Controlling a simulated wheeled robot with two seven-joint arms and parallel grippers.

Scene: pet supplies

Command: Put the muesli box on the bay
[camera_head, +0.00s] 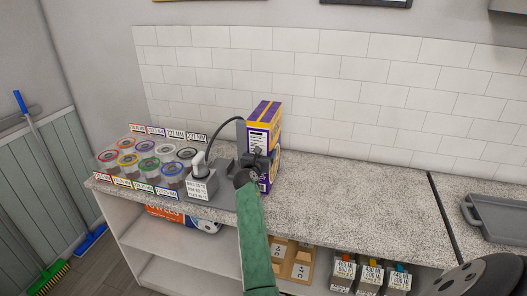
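The muesli box appears to be the purple and yellow box (264,115) standing upright near the back of the speckled counter. A dark gripper (258,163) on a green-sleeved arm is in front of it and covers part of its lower front. No area is clearly marked as the bay; a grey device (225,178) with a text label stands left of the box.
Several round lidded containers (147,166) with label cards stand at the counter's left. A black cable arches over the grey device. The speckled counter (350,195) is clear right of the box. A grey tray (500,216) lies farther right. Labelled items and an orange pack fill the shelf below.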

